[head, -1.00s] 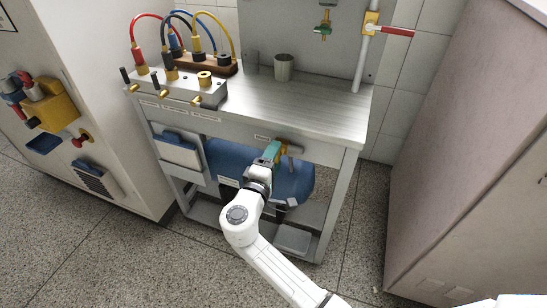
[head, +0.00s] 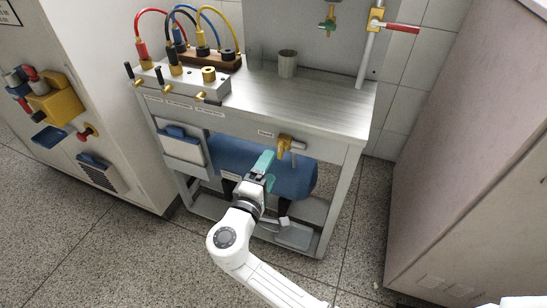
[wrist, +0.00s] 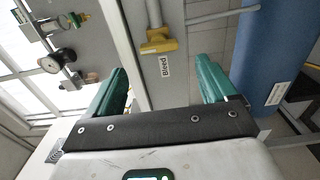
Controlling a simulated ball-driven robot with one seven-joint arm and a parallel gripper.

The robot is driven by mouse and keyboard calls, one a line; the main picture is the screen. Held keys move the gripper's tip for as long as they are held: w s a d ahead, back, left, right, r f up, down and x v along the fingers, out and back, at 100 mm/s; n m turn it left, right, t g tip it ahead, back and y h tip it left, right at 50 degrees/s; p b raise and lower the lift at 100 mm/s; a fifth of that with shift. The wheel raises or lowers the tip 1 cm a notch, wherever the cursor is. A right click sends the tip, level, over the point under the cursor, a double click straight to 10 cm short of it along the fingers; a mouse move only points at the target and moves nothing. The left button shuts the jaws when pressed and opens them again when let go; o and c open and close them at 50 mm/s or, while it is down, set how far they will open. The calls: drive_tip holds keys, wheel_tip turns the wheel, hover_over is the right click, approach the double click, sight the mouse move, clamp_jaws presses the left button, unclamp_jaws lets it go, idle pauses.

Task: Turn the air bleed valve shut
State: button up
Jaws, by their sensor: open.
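The bleed valve is a small yellow valve (head: 284,144) on a short grey pipe at the bench's front edge. In the wrist view the yellow valve (wrist: 158,45) is beside a white "Bleed" label (wrist: 164,66), and its handle lies across the pipe's end. My gripper (head: 265,161) is just below and left of the valve in the head view. In the wrist view my two green fingers (wrist: 162,76) are spread apart, with the label between their tips and the valve beyond. Nothing is held, and the fingers look apart from the valve.
A blue tank (head: 290,178) lies under the bench, close to my gripper. The steel bench top (head: 300,100) carries a manifold (head: 185,88) with coloured hoses and a cup (head: 287,63). A red-handled valve (head: 402,28) is at the upper right. Open floor lies in front.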

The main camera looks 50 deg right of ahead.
drive_tip(key=shift+v, duration=2.2)
drive_tip(key=s+d+f+m+g+y, duration=0.2)
drive_tip(key=s+f+g+y, duration=0.1)
drive_tip(key=s+f+y, duration=0.4)
drive_tip(key=s+d+f+m+g+y, duration=0.1)
drive_tip(key=s+f+m+g+y, duration=0.3)
drive_tip(key=s, duration=0.6)
drive_tip(key=s+a+f+n+t+y, duration=0.1)
drive_tip(key=s+a+f+t+y, duration=0.1)
drive_tip(key=s+a+y, duration=0.45)
wheel_tip(320, 180, up, 18)
drive_tip(key=p, duration=1.8)
drive_tip(key=shift+w+a+h, duration=0.2)
drive_tip(key=shift+w+h, duration=0.1)
drive_tip(key=shift+h, duration=0.05)
drive_tip(key=shift+c, duration=0.4)
